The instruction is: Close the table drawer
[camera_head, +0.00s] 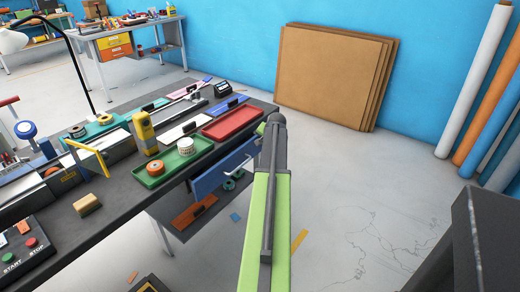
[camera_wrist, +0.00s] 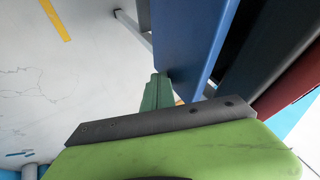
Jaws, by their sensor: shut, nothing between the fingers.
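The table drawer has a blue front (camera_head: 212,179) with a grey handle (camera_head: 238,170), under the right edge of the dark workbench (camera_head: 112,208). In the wrist view, the blue front (camera_wrist: 188,38) stands out from the bench, with a dark gap behind it. My gripper's green fingers (camera_wrist: 158,92) are shut and empty, close beside the lower edge of the blue front. I cannot tell whether they touch it.
The bench top holds a red tray (camera_head: 231,122), a green tray (camera_head: 160,179) and several tools. Cardboard sheets (camera_head: 325,78) lean on the blue wall, with long rolls (camera_head: 480,82) at the right. The floor right of the bench is mostly clear.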

